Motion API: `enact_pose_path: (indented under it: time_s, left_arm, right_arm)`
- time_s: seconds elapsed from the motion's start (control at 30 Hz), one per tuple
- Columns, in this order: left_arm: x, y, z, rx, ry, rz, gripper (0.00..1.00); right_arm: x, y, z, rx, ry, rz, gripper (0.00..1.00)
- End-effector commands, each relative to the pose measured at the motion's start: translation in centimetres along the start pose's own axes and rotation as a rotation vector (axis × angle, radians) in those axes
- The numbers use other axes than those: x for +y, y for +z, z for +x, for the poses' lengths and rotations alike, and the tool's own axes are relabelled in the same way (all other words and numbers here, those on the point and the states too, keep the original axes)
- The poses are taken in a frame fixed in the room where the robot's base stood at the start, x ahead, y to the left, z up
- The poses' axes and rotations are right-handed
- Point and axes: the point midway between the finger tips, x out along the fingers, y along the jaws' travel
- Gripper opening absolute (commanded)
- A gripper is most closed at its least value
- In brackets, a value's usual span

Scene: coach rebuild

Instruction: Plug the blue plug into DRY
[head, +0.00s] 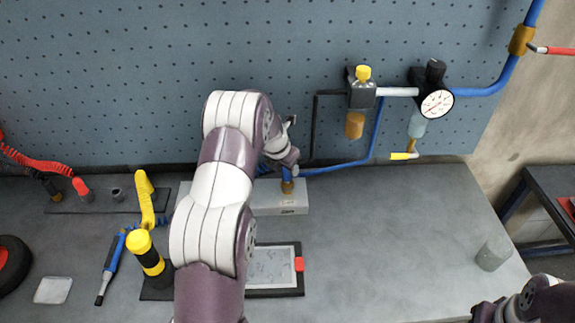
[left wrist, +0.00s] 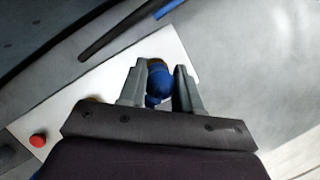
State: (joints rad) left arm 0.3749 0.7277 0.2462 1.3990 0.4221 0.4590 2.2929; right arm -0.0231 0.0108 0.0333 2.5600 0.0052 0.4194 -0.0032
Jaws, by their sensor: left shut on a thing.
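The blue plug (left wrist: 155,82) sits between the two fingers of my left gripper (left wrist: 160,90), which is shut on it. A brass part shows at its far end in the left wrist view. In the head view the blue plug (head: 286,173) is upright above a brass fitting (head: 287,187) at the pale grey block (head: 293,210); I cannot tell whether it is seated. My left gripper (head: 284,160) is partly hidden by its own arm there. The lettering on the block is too small to read, so DRY cannot be picked out. My right arm shows at the bottom right, its fingers unclear.
A blue hose (head: 350,163) runs behind the block below the filter (head: 361,95) and gauge (head: 436,104). A grey cylinder (head: 494,253) stands right; the bench between is clear.

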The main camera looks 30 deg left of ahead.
Motion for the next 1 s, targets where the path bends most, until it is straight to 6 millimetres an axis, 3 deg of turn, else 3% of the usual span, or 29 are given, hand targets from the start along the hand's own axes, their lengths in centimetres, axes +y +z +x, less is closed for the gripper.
enact_pose_path:
  time_s: [0.77,0.8,0.87,1.0]
  left_arm:
    - [0.1,-0.4,1.2,-0.003,0.002,0.0,0.0]
    - [0.1,-0.4,1.2,-0.003,0.002,0.0,0.4]
    - [0.1,-0.4,1.2,-0.003,0.002,0.0,0.59]
    - [0.0,-0.5,1.3,-0.002,0.001,0.0,0.63]
  right_arm:
    - [0.0,0.1,0.4,0.0,0.0,0.0,0.43]
    - [0.0,0.1,0.4,0.0,0.0,0.0,0.43]
    - [0.0,0.1,0.4,0.0,0.0,0.0,0.43]
    - [0.0,0.1,0.4,0.0,0.0,0.0,0.43]
